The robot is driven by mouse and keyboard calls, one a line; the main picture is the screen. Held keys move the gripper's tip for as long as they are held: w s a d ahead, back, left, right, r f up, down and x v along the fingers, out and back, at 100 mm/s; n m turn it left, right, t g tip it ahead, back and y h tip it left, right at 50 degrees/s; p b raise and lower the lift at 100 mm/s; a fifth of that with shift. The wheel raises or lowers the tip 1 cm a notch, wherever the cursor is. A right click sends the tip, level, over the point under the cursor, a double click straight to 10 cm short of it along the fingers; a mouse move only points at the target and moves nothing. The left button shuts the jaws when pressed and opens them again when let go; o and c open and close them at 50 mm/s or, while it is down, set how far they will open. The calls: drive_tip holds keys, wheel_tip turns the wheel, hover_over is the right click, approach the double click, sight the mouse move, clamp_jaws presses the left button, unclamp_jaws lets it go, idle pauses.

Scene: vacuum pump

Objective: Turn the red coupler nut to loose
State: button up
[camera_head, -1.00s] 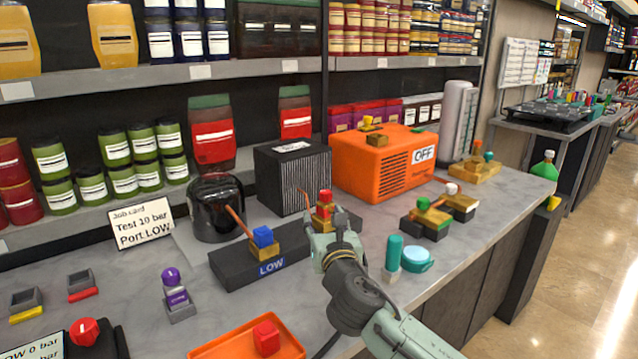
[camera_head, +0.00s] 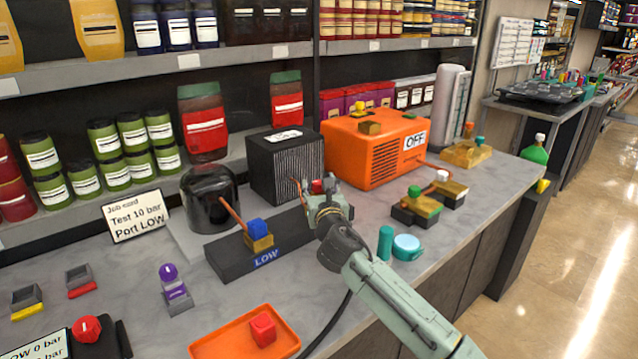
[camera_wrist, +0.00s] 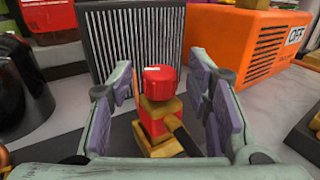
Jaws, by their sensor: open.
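The red coupler nut (camera_wrist: 160,83) sits upright on a red and brass fitting (camera_wrist: 157,118) in the wrist view, in front of the black finned block. In the head view only a bit of the red nut (camera_head: 318,186) shows behind my gripper (camera_head: 328,192). In the wrist view my gripper (camera_wrist: 161,100) is open, with one finger pad on each side of the nut and a visible gap on both sides. The black manifold (camera_head: 215,262) bears a LOW label and a brass fitting with a blue cap (camera_head: 258,228).
The black finned block (camera_head: 285,165) and the orange OFF box (camera_head: 375,148) stand behind. An orange tray (camera_head: 212,348) with a red block (camera_head: 263,328) lies in front.

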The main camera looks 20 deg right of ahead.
clamp_jaws()
idle(0.7)
